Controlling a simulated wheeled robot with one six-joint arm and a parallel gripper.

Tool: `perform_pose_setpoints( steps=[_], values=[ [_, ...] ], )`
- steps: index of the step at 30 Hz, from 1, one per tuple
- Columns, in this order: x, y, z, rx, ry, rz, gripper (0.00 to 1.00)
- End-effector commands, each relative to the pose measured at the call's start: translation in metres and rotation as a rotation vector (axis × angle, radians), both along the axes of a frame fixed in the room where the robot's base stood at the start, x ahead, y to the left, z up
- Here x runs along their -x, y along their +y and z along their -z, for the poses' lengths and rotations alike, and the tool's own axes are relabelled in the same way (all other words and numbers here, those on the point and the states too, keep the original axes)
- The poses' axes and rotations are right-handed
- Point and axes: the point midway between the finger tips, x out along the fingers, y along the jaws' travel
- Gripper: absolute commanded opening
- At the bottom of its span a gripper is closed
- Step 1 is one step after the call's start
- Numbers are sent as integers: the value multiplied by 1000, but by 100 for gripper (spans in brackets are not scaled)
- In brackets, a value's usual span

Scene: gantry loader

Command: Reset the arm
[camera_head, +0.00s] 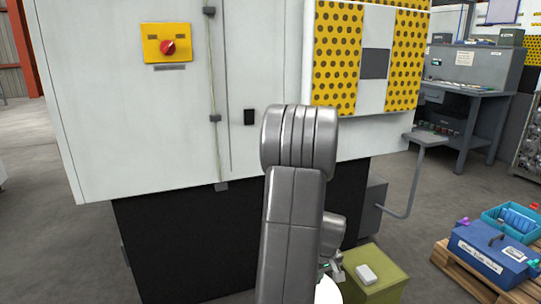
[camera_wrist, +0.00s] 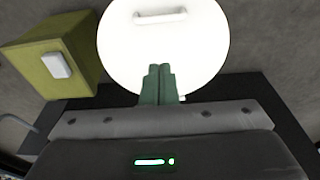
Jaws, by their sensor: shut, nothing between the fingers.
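My gripper shows in the wrist view (camera_wrist: 160,72) with its two green fingers pressed together and nothing between them. It is over a round white surface (camera_wrist: 200,50) that has a small white handle-like bar near its far edge. In the head view my grey arm rises in the middle and folds down in front of the machine. There the gripper is mostly hidden behind the arm, low in the picture, beside the white round thing (camera_head: 328,292).
A white machine cabinet (camera_head: 110,130) with a red switch (camera_head: 168,47) on a yellow plate stands close in front. A yellow-green box (camera_head: 385,285) with a white block (camera_head: 367,274) on top is beside the gripper. A pallet (camera_head: 455,267) with blue bins stands right. Grey floor lies between.

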Motion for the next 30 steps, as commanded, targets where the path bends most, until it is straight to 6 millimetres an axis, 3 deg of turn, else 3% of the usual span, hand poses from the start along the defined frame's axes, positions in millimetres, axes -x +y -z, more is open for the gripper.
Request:
perform_pose_setpoints(
  steps=[18, 30],
  values=[
    [-14, 6, 108, -1, 6, 0, 0],
    [-8, 2, 118, -3, 11, 1, 0]
  ],
)
